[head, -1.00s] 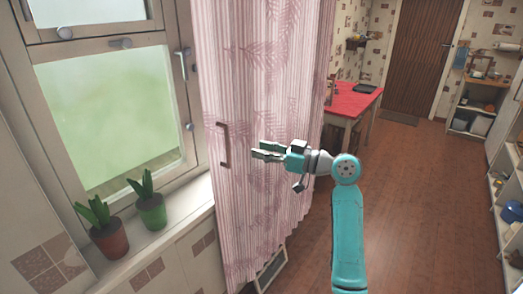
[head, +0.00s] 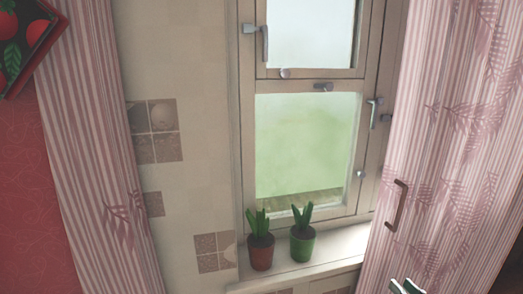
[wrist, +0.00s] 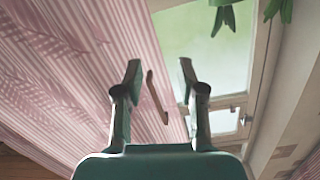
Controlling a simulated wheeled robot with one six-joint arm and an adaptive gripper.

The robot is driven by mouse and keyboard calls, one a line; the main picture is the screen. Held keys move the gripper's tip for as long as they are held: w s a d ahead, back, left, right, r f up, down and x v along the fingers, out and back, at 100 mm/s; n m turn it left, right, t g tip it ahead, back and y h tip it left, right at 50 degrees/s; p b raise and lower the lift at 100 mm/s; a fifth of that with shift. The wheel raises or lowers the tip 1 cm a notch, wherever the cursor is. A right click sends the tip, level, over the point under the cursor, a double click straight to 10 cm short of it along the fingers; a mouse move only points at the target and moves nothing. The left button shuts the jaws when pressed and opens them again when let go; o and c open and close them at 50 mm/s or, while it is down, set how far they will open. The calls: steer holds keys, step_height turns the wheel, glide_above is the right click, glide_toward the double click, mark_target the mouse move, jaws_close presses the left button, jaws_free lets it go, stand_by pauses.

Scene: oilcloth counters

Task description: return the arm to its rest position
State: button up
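My gripper (wrist: 160,82) shows in the wrist view with its two fingers apart and nothing between them. Beyond the fingers are the pink striped curtain (wrist: 60,60) and its dark handle (wrist: 157,97), which looks apart from the fingers. In the head view only the fingertips of my gripper (head: 405,286) show at the bottom edge, in front of the right curtain (head: 450,130) and below its handle (head: 397,205). The rest of my arm is out of the head view.
A window (head: 305,140) stands left of the right curtain. On its sill (head: 335,246) are a red pot (head: 261,254) and a green pot (head: 302,244) with plants. Another curtain (head: 95,140) hangs at the left, beside a red surface (head: 25,200).

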steer(key=s+a+f+m+g+h, duration=0.1)
steer(key=s+a+f+m+h, duration=0.1)
steer(key=s+a+f, duration=0.55)
steer(key=s+a+f+m+g+h, duration=0.15)
steer(key=s+a+f, duration=0.35)
steer(key=s+f, duration=0.55)
steer(key=s+a+r+n, duration=0.1)
steer(key=s+a+r, duration=0.1)
steer(key=s, duration=0.6)
steer(key=s+a+r+n, duration=0.1)
steer(key=s+a+r, duration=0.1)
steer(key=s, duration=0.7)
steer(key=s+a+r+n, duration=0.2)
steer(key=s+r, duration=0.2)
steer(key=s, duration=0.4)
steer(key=shift+s+t, duration=0.35)
